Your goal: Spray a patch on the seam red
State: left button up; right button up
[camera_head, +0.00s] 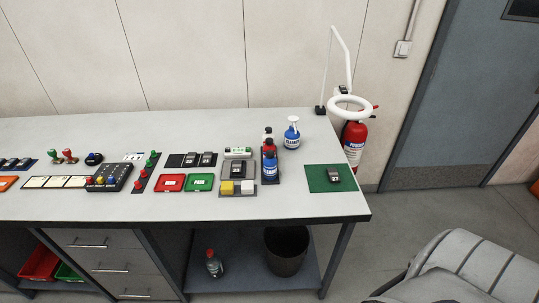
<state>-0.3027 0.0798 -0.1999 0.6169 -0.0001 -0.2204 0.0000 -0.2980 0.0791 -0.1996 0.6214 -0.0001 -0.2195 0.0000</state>
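A dark bottle with red parts (268,147), small in the picture, stands upright towards the right of the bench, partly hidden behind a blue bottle (270,170). A larger white and blue spray bottle (292,134) stands behind and to the right of them. A small dark metal piece (334,176) lies on a green mat (316,181) near the bench's right end; I cannot make out a seam or any red patch on it. Neither of my grippers is in view.
The grey bench (215,207) also carries red and green trays, yellow and white blocks, stamps and a button box (110,178). A white ring lamp (351,101) is at its right back corner, beside a red extinguisher (355,137). A chair (455,265) stands front right.

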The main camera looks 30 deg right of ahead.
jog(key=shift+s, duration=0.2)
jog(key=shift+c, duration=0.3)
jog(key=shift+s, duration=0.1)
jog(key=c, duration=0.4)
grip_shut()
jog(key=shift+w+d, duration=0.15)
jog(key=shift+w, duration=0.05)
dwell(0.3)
